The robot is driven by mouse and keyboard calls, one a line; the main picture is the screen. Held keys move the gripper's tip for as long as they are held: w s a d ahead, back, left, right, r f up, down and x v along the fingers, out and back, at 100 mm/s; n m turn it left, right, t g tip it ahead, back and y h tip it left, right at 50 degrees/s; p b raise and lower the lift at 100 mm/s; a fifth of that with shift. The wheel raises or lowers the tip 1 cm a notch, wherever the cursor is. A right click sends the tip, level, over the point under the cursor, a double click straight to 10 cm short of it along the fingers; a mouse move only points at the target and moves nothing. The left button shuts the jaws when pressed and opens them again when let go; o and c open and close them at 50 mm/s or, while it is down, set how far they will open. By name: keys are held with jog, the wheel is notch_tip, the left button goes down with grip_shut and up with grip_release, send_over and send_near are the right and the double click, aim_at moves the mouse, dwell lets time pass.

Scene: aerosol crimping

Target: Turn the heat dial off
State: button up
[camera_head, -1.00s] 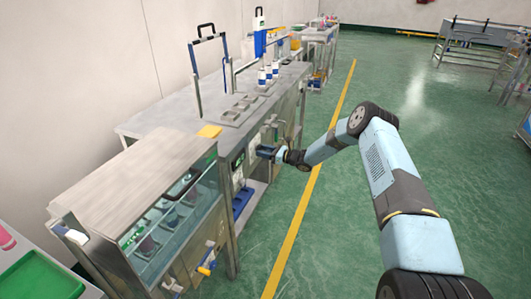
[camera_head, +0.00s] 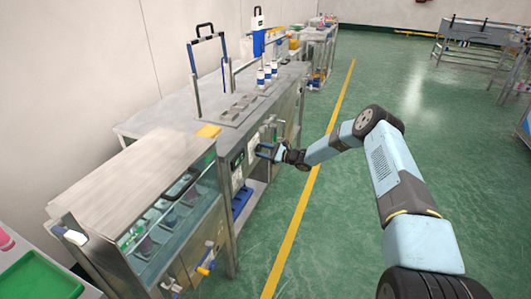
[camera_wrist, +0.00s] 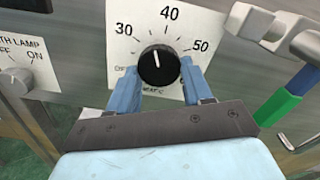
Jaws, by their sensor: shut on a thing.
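The heat dial (camera_wrist: 159,66) is a round black knob with a white pointer line, on a white scale plate (camera_wrist: 120,20) marked 30, 40 and 50. Small lettering at the plate's lower left is mostly hidden by a finger. The pointer faces up, slightly left, between 30 and 40. My gripper (camera_wrist: 158,74) has one blue finger on each side of the knob and is shut on it. In the head view my gripper (camera_head: 266,152) reaches the front panel of the steel bench (camera_head: 160,118); the dial is hard to make out there.
A bath lamp switch (camera_wrist: 16,82) is left of the dial. Grey fittings (camera_wrist: 250,22) and a green-and-blue part (camera_wrist: 281,105) are close on the right. A glass-fronted water bath (camera_head: 165,225) stands nearer on the bench's left. The green floor (camera_head: 330,240) right of the bench is open.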

jog(key=n, duration=0.5)
jog(key=shift+s+a+n, duration=0.3)
jog(key=shift+a, duration=0.05)
jog(key=n, duration=0.4)
jog(key=shift+f+n, duration=0.1)
jog(key=shift+n, duration=0.2)
jog(key=n, duration=0.4)
jog(key=shift+d, duration=0.1)
jog(key=n, duration=0.5)
jog(key=shift+w+d, duration=0.1)
jog(key=shift+d, duration=0.05)
jog(key=o, duration=1)
jog(key=shift+w+r, duration=0.1)
jog(key=shift+r, duration=0.15)
jog(key=shift+o, duration=0.2)
